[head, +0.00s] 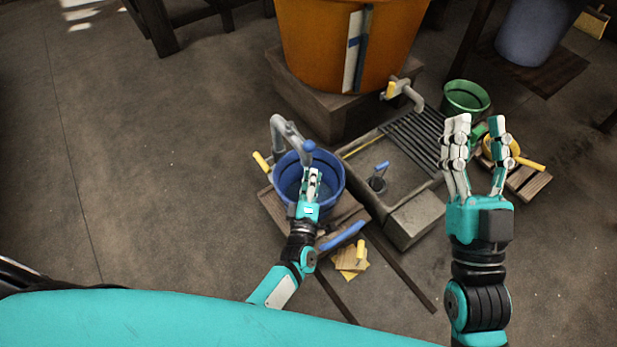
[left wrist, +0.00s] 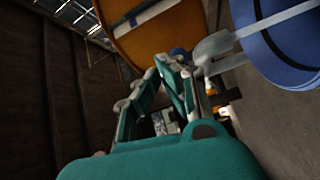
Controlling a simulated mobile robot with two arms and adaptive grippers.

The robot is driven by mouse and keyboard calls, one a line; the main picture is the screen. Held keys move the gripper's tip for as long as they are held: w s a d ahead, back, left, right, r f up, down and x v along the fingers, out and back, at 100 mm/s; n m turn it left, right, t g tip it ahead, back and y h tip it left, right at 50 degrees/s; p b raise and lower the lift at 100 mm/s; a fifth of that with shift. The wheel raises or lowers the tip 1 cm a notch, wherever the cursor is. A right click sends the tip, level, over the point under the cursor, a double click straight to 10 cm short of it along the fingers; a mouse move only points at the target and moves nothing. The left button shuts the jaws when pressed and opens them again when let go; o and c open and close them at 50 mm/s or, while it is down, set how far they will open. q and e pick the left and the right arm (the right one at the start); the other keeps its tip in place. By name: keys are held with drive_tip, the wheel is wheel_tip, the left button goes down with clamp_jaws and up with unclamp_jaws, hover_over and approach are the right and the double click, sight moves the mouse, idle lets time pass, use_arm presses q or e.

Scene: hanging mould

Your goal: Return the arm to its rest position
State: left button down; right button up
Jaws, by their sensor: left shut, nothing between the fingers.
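My left gripper (head: 313,178) is shut and empty. In the head view it overlaps the blue bucket (head: 332,198), close to the blue-ended grey tap (head: 283,130); I cannot tell whether it touches either. In the left wrist view the teal fingers of my left gripper (left wrist: 172,85) are together, with the grey tap (left wrist: 214,46) and blue bucket (left wrist: 285,62) to their right. My right gripper (head: 479,125) is raised at the right of the head view, its fingers spread apart with nothing between them.
A large orange vat (head: 320,45) stands on a block at the back. A stone basin (head: 375,160) with a grate (head: 413,140) lies between the grippers. A green bucket (head: 466,96) is behind my right gripper. The floor at left (head: 150,170) is clear.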

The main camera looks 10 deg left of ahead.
use_arm(q)
drive_tip(key=shift+s+d, duration=0.2)
drive_tip(key=shift+d, duration=0.15)
use_arm(e)
drive_tip(key=shift+s+d+r, duration=0.2)
drive_tip(key=shift+s, duration=0.2)
